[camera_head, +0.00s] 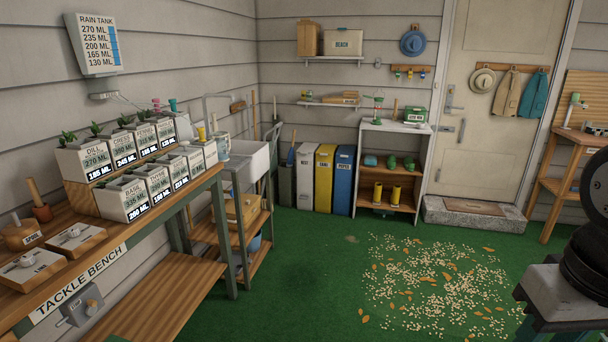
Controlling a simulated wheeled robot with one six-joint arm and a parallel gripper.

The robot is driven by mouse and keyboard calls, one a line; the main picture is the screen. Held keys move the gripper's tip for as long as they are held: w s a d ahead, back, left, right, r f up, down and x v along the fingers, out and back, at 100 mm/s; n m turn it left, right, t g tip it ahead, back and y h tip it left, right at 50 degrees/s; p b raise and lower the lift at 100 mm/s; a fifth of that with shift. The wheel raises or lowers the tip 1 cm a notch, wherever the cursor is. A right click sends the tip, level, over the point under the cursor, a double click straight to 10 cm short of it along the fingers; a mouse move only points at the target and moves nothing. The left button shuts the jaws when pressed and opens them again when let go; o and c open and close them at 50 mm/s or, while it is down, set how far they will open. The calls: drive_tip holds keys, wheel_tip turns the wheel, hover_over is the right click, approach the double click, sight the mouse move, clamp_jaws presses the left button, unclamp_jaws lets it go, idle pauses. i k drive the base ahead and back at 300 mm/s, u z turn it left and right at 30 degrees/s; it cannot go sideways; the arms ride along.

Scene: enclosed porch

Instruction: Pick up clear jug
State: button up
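I cannot make out a clear jug for certain. A small pale, bluish, partly see-through vessel (222,146) stands at the far end of the bench by the sink, and it may be the jug. Planter boxes in front hide part of that area. My gripper is not in view; only dark parts of my own body show at the right edge.
The tackle bench (146,236) along the left wall holds labelled planters (124,198) in two rows. A white sink (246,160) stands beyond it. Bins (325,180) and a shelf unit (371,160) line the back wall. Spilled seed (440,285) covers part of the open green floor.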

sight(222, 139)
drive_tip(key=z, duration=0.05)
drive_tip(key=i, duration=2)
drive_tip(key=u, duration=0.65)
drive_tip(key=i, duration=1.8)
drive_tip(key=u, duration=1.1)
drive_tip(key=i, duration=0.65)
drive_tip(key=u, duration=0.2)
